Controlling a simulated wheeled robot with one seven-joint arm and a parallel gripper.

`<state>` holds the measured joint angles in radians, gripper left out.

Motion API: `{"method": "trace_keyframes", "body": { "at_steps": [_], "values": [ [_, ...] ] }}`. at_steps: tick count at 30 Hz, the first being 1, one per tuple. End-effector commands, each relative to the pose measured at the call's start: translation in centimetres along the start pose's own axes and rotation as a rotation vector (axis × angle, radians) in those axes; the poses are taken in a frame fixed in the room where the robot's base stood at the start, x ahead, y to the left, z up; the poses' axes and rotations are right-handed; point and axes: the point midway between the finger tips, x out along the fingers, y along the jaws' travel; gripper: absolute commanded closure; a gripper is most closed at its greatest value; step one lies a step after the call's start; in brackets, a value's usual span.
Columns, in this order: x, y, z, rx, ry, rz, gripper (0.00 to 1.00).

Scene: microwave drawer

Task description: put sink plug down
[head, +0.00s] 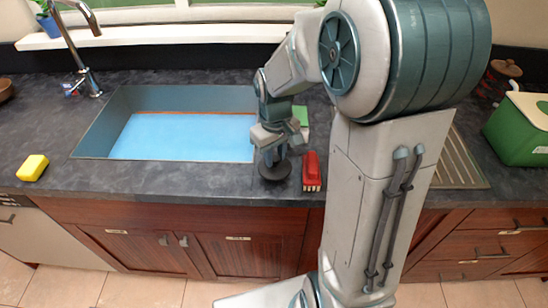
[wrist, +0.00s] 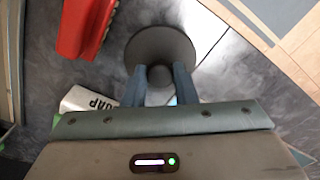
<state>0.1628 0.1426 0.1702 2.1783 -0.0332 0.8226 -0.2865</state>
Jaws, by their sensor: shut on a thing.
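The sink plug is a dark round disc with a knob (wrist: 160,45); in the head view the plug (head: 274,171) is at the counter's front part, right of the sink. My gripper (wrist: 160,77) is shut on the plug's knob, with one finger on each side. In the head view my gripper (head: 271,150) is directly above the disc. The disc looks level and is at or just above the counter; I cannot tell whether it touches.
A red brush (head: 311,171) is close to the plug's right. A white soap item (wrist: 88,99) is near my fingers in the wrist view. The sink (head: 88,135) is to the left, with a yellow sponge (head: 33,167) beyond it. A green box (head: 518,130) stands far right.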

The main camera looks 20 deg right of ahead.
Motion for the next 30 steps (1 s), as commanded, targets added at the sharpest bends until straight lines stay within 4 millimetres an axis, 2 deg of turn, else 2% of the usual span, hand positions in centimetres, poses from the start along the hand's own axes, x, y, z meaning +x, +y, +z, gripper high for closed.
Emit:
{"method": "trace_keyframes", "body": {
  "at_steps": [1,5,17,18,20,30],
  "values": [
    [0.8,0.0,0.1,0.000,-0.005,-0.003,0.97],
    [2.1,0.0,0.1,0.001,-0.002,-0.002,0.97],
    [2.7,0.0,0.1,0.001,0.000,-0.001,0.97],
    [2.6,0.0,0.1,0.001,0.000,-0.001,0.67],
    [2.6,0.0,0.1,0.001,0.000,-0.001,0.53],
    [2.2,0.0,0.0,0.000,0.000,0.000,0.53]
  ]
}}
